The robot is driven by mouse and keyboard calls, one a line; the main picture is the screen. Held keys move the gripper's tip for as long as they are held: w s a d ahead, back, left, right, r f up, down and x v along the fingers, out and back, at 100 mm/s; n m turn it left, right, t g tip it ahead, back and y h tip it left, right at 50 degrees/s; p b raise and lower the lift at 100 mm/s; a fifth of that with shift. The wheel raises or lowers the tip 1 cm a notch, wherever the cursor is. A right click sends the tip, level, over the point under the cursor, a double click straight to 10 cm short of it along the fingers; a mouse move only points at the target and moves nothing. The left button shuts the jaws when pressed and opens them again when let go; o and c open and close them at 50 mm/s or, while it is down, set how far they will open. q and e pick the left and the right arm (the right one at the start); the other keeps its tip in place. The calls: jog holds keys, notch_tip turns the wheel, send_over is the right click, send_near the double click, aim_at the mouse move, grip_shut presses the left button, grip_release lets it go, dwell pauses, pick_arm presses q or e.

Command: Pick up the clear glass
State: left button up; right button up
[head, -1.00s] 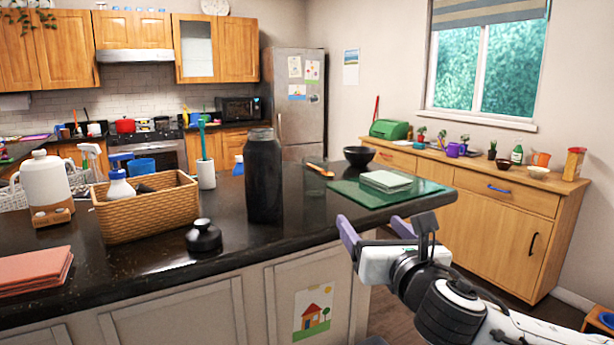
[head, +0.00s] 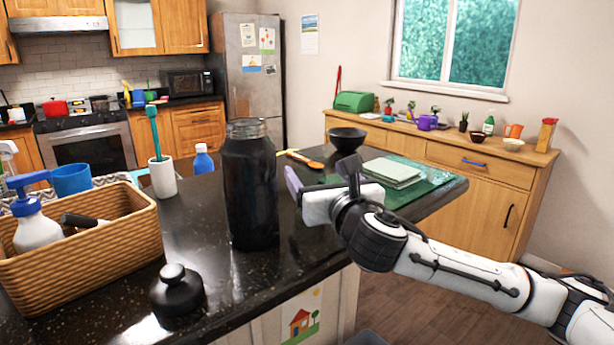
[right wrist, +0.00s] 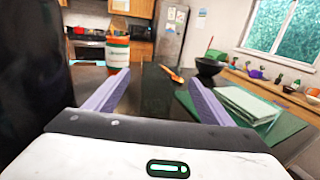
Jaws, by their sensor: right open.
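I cannot make out a separate clear drinking glass in either view. A tall dark jar (head: 250,190) with a see-through threaded neck stands upright and open on the black counter. It fills the left edge of the right wrist view (right wrist: 30,60), dark and close. My right gripper (head: 322,178) is open and empty, just right of the jar and apart from it in the head view. Its two purple fingers (right wrist: 158,80) are spread in the right wrist view with nothing between them. My left gripper is not in view.
A black knobbed lid (head: 176,292) and a wicker basket (head: 90,258) are left of the jar. A black bowl (head: 347,139), wooden spoon (head: 306,161) and green mat (head: 440,183) with folded cloths are right. An orange-topped container (right wrist: 118,52) stands beyond the fingers.

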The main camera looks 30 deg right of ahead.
jog(key=p+x, duration=0.1)
jog(key=x, duration=0.5)
jog(key=shift+d+f, duration=0.1)
jog(key=c, duration=1.3)
